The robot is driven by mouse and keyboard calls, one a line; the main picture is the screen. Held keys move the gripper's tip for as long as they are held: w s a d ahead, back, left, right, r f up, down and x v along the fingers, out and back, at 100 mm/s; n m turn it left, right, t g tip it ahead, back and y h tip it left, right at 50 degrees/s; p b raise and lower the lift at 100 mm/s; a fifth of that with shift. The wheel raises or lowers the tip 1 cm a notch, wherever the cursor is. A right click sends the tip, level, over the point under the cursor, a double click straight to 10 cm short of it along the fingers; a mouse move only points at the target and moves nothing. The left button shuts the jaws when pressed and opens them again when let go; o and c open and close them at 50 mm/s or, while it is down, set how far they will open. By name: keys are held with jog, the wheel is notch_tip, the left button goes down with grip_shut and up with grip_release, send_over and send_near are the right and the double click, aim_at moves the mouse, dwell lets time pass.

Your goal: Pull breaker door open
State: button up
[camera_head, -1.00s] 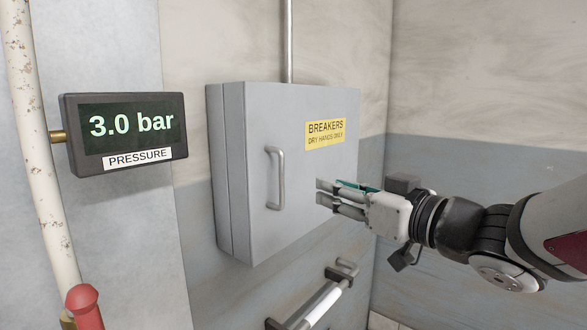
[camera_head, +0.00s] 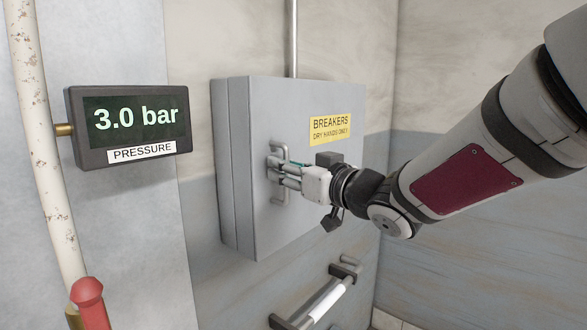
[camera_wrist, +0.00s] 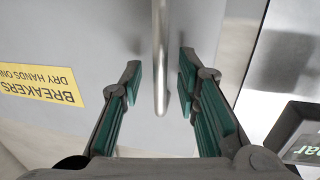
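The grey breaker box door (camera_head: 325,190) is shut and carries a yellow "BREAKERS" label (camera_head: 330,129). Its vertical metal handle (camera_head: 276,150) is on the left part of the door. My gripper (camera_head: 272,171) is at the handle and hides its middle. In the wrist view, the handle (camera_wrist: 160,60) runs between the two green-padded fingers of my gripper (camera_wrist: 158,85). The fingers are open, with a gap on each side of the bar.
A pressure display (camera_head: 130,127) reading 3.0 bar is on the wall to the left, near a rusty white pipe (camera_head: 40,150) and a red knob (camera_head: 88,300). A rail with a white grip (camera_head: 325,302) is below the box. A thin conduit (camera_head: 291,40) rises above it.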

jog(key=shift+w+a, duration=0.2)
grip_shut()
jog(key=shift+d, duration=0.15)
